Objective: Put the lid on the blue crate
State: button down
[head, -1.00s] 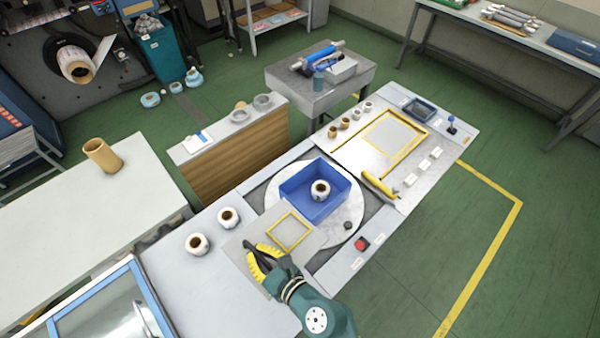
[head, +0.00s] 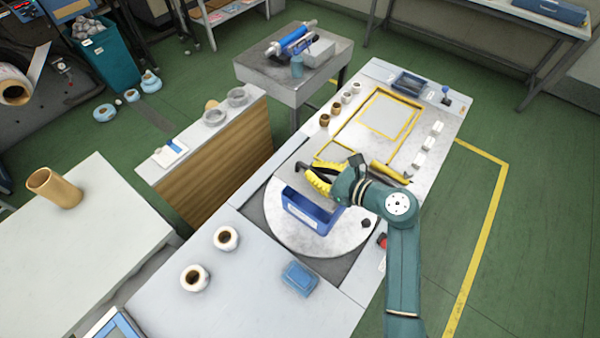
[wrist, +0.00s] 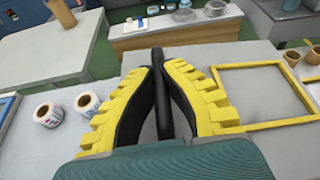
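My gripper (head: 312,178), with yellow ribbed fingers, is shut on that handle. The wrist view shows both fingers of my gripper (wrist: 160,80) closed around the black bar, with the lid (wrist: 262,88) beneath. The blue crate (head: 312,212) stands on a round pale turntable (head: 290,238). I cannot tell whether the lid touches the crate.
Two white rolls (head: 226,238) (head: 194,277) and a small blue block (head: 300,278) are on the near bench. A red button (head: 382,240) is right of the turntable. Behind are a yellow-outlined panel (head: 390,115) and several small cups. A grey side table (head: 270,75) stands further back.

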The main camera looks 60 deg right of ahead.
jog(key=shift+w+f, duration=0.2)
jog(key=shift+f, duration=0.15)
jog(key=shift+s+f+b, duration=0.2)
jog(key=shift+f+b, duration=0.5)
jog(key=shift+f, duration=0.05)
notch_tip(320, 180, down, 7)
jog(key=b, duration=0.5)
jog(key=shift+r, duration=0.2)
jog(key=shift+f+b, duration=0.7)
jog(key=shift+b, duration=0.05)
jog(key=c, duration=1.2)
grip_release()
jog(key=shift+o, duration=0.2)
jog(key=v, duration=1.2)
jog(key=shift+a, duration=0.1)
